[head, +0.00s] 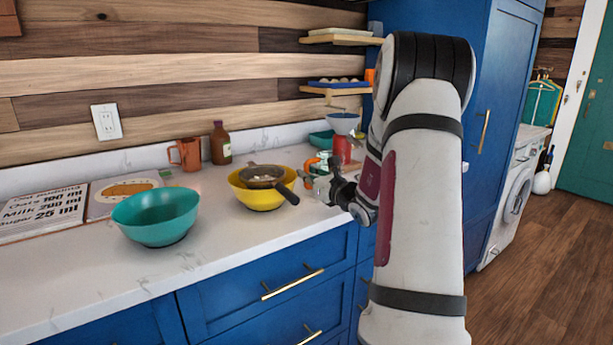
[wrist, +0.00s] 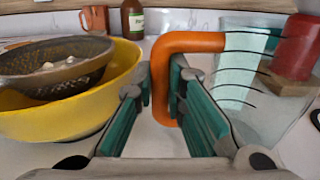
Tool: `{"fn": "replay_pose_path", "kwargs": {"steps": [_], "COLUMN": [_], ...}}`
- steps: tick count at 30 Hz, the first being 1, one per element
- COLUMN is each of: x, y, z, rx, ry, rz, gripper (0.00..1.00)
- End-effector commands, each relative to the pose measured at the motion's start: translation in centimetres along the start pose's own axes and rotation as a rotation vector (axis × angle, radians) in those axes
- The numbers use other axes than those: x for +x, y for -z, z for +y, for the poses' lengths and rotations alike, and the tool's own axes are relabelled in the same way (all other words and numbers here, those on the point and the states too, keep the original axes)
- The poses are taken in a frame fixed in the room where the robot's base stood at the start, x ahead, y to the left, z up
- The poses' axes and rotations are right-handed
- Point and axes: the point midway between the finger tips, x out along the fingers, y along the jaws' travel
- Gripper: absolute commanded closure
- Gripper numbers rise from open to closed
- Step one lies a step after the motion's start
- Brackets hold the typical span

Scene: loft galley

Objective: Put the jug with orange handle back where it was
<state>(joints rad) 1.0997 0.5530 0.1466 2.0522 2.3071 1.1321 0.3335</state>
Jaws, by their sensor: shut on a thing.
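The jug is clear with black level marks and an orange handle. Its body (wrist: 243,80) fills the right of the wrist view. My gripper (wrist: 162,88) has its teal-padded fingers either side of the upright part of the orange handle (wrist: 190,42), shut on it. The jug looks upright; whether its base touches the counter cannot be told. In the head view my gripper (head: 322,184) is over the counter right of the yellow bowl, and the orange handle (head: 311,165) shows just behind it. My arm and gripper hide most of the jug there.
A yellow bowl (head: 246,194) with a strainer (head: 262,174) stands close left of my gripper, the strainer's handle pointing towards it. A red container (head: 342,150) stands behind the jug. A teal bowl (head: 155,222), mug (head: 187,154) and bottle (head: 220,146) stand further left.

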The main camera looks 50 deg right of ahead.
Motion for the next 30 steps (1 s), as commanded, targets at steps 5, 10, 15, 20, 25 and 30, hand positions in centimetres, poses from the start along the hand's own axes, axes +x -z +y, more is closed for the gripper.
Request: {"fn": "replay_pose_path", "kwargs": {"steps": [5,10,15,20,25,30], "x": [0.0,0.0,0.0,0.0,-1.6,-5.1], "y": [-0.1,0.1,0.1,0.0,-0.1,-0.1], "z": [0.0,0.0,0.0,0.0,-0.1,-0.1], "rx": [-0.002,-0.001,-0.001,-0.001,-0.001,0.000], "ry": [0.000,-0.001,-0.001,-0.001,0.001,0.003], "rz": [-0.002,0.000,0.000,0.000,0.002,0.002], "gripper": [1.00,0.80,0.80,0.80,0.80,0.80]}}
